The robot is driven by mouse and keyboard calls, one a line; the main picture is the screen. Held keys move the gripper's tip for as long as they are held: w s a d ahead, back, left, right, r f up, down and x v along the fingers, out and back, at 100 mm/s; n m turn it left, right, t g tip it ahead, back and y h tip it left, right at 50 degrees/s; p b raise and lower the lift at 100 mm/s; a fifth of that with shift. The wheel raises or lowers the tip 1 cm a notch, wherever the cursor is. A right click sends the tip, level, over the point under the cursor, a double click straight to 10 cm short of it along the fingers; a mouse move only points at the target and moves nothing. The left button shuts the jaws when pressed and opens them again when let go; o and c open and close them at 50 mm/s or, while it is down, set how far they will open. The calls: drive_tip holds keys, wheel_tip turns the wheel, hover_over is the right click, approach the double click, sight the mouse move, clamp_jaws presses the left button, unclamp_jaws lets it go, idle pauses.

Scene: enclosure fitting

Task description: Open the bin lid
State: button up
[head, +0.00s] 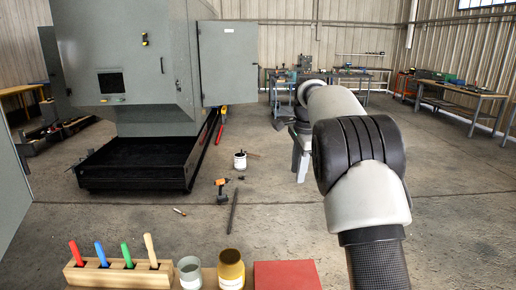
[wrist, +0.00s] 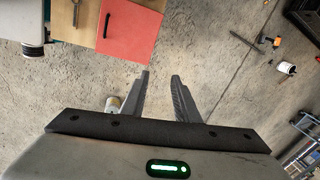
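The red panel is beyond the fingertips, up and to the left in the wrist view, not touched.
A large grey cabinet (head: 125,60) with an open door (head: 229,62) stands over a black tray (head: 130,165). A drill (head: 222,190), white can (head: 240,160) and dark bar (head: 233,211) lie on the floor. A wooden screwdriver block (head: 118,275) and two jars stand in front.

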drive_tip(key=s+r+n+t, duration=0.1)
drive_tip(key=s+r+n, duration=0.35)
drive_tip(key=s, duration=0.55)
drive_tip(key=s+r+n, duration=0.3)
drive_tip(key=s+r, duration=0.3)
drive_tip(key=s, duration=0.3)
drive_tip(key=s+a+f+n+t, duration=0.1)
drive_tip(key=s+f+n, duration=0.3)
drive_tip(key=s, duration=0.7)
drive_tip(key=s+f+n+t, duration=0.1)
drive_tip(key=s+f+n, duration=0.25)
drive_tip(key=s, duration=0.75)
drive_tip(key=w+f+n+g+b, duration=0.4)
drive_tip(key=w+f+n+b, duration=1.45)
drive_tip(key=w+f, duration=0.65)
drive_tip(key=f+b, duration=0.1)
drive_tip(key=f, duration=0.5)
drive_tip(key=w+f+b, duration=0.1)
drive_tip(key=f, duration=0.5)
drive_tip(key=f+b, duration=0.2)
drive_tip(key=f, duration=0.5)
drive_tip(key=shift+w+a, duration=0.1)
drive_tip(key=shift+w, duration=0.3)
drive_tip(key=shift+r, duration=0.1)
clamp_jaws()
